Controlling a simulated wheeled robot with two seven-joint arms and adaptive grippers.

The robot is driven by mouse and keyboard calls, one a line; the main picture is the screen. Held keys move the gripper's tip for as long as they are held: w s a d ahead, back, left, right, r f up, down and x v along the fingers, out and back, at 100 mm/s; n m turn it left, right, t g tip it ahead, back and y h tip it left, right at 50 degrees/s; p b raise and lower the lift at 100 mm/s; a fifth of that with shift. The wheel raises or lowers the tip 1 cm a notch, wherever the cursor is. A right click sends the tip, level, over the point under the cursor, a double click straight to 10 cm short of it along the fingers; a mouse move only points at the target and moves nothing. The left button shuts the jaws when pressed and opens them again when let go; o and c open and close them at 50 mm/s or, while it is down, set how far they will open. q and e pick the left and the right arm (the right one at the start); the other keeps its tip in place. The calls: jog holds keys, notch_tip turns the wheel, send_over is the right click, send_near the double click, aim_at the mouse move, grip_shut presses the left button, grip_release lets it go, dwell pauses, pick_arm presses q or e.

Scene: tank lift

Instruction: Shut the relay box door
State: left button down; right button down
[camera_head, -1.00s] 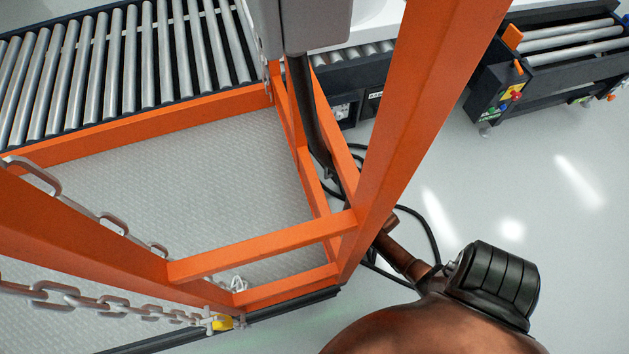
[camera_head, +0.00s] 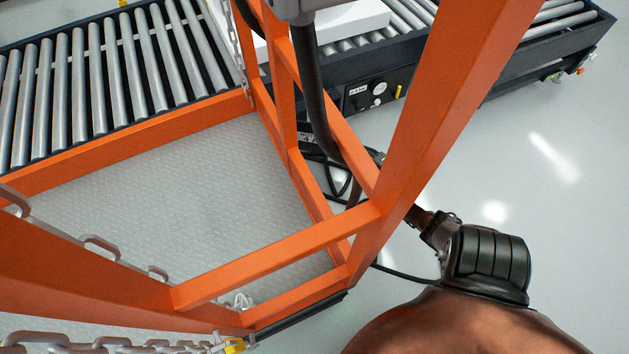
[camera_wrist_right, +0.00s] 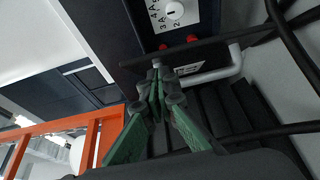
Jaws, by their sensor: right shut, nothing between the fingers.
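In the right wrist view, a dark panel carries a white dial plate (camera_wrist_right: 172,14) and red buttons. A pale bent handle (camera_wrist_right: 222,68) shows below it, with a dark bar across its front. I cannot tell surely which part is the relay box door or how far open it stands. My right gripper (camera_wrist_right: 158,70) has green fingers, shut and empty, with tips close to the dark bar; contact is unclear. In the head view, my right arm passes behind the orange post, which hides the gripper. A dark panel with dials (camera_head: 375,92) sits below the conveyor. My left gripper is out of view.
An orange frame (camera_head: 275,252) with chains (camera_head: 100,343) stands between the camera and the panel. A roller conveyor (camera_head: 120,85) runs across the back. Black cables hang near the gripper in the right wrist view (camera_wrist_right: 285,45). Pale floor (camera_head: 560,210) is clear at right.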

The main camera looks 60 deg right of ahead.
jog(key=shift+w+d+r, duration=0.1)
jog(key=shift+d, duration=0.9)
jog(key=shift+w+d+r, duration=0.1)
jog(key=shift+d, duration=0.85)
jog(key=shift+a, duration=0.15)
